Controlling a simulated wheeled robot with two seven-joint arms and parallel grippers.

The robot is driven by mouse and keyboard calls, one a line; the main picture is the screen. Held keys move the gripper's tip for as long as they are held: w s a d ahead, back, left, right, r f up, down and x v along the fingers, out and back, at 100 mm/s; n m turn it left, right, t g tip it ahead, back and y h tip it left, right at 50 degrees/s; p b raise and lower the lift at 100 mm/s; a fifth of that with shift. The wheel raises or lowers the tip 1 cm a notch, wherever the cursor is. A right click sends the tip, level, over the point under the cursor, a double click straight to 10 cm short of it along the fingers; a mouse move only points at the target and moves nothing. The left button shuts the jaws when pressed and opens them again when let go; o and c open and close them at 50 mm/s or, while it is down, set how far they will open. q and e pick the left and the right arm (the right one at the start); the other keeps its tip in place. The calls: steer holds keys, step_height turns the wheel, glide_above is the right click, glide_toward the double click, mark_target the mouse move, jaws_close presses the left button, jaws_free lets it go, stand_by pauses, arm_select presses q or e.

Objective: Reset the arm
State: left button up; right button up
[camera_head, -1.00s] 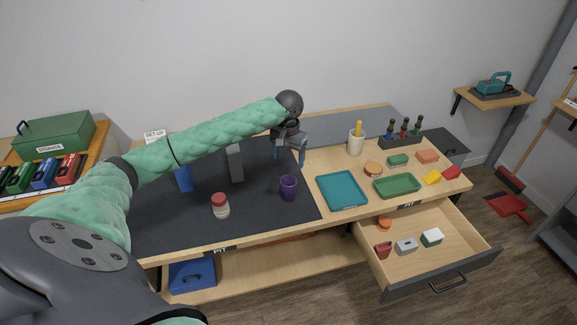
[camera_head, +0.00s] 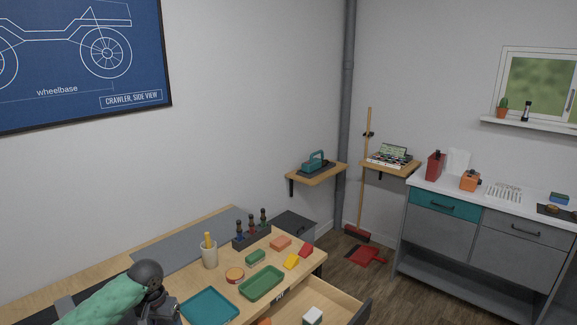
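My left arm (camera_head: 105,300) in its green sleeve comes in at the lower left, over the workbench (camera_head: 190,262). Its dark wrist (camera_head: 146,275) is beside the teal tray (camera_head: 209,306). The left gripper's fingers are cut off or hidden at the bottom edge, so I cannot tell whether they are open. My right arm and gripper are out of view.
On the bench are a cup with a yellow-handled tool (camera_head: 209,256), a green tray (camera_head: 261,283), a screwdriver rack (camera_head: 251,238) and small coloured blocks. An open drawer (camera_head: 335,296) juts out in front.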

arm_select(q)
steer(key=s+d+f+m+t+h, duration=0.1)
steer(key=s+d+f, duration=0.4)
steer(key=s+d, duration=0.3)
steer(key=s+d+f+m+t, duration=0.1)
steer(key=s+d+f, duration=0.3)
steer(key=s+d, duration=0.3)
steer(key=s+n+t+y, duration=0.1)
steer(key=s, duration=1.8)
steer(key=s+f+x, duration=0.1)
steer(key=s+x, duration=0.1)
steer(key=x, duration=0.9)
steer(key=s+d+x, duration=0.1)
steer(key=s+x, duration=0.1)
steer(key=x, duration=0.9)
steer(key=s+f, duration=0.4)
steer(key=f, duration=0.7)
steer(key=s+f+g, duration=0.1)
steer(key=s+f, duration=0.2)
steer(key=f, duration=0.9)
steer(key=shift+s+d+g, duration=0.3)
steer(key=shift+s, duration=0.1)
steer(key=shift+f, duration=0.1)
